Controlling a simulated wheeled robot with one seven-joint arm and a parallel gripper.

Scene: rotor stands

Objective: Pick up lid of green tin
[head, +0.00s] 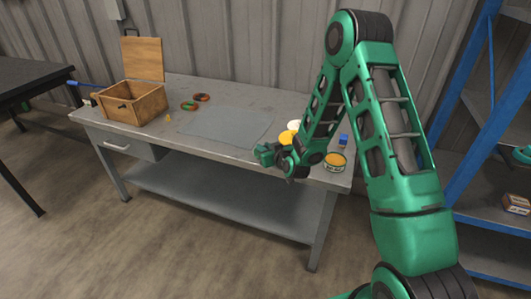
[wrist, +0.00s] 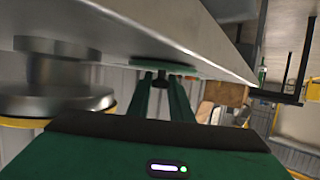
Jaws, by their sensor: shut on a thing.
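In the wrist view, my gripper (wrist: 162,88) is shut on the dark knob of a flat green lid (wrist: 188,69). The lid shows edge-on beyond the fingertips, close to a grey surface; I cannot tell if they touch. In the head view, my gripper (head: 264,154) is by the bench's front edge, left of the tins, and the lid there is hard to tell from the green fingers. An open tin with green on its side and yellow-orange inside (head: 335,161) stands at the bench's right front corner.
Yellow (head: 287,137) and white (head: 293,125) round items and a small blue item (head: 343,139) are near my forearm. A grey mat (head: 225,123) lies mid-bench. An open wooden box (head: 130,103) and two ring-shaped parts (head: 195,102) are at left. A blue shelf rack (head: 462,125) stands right.

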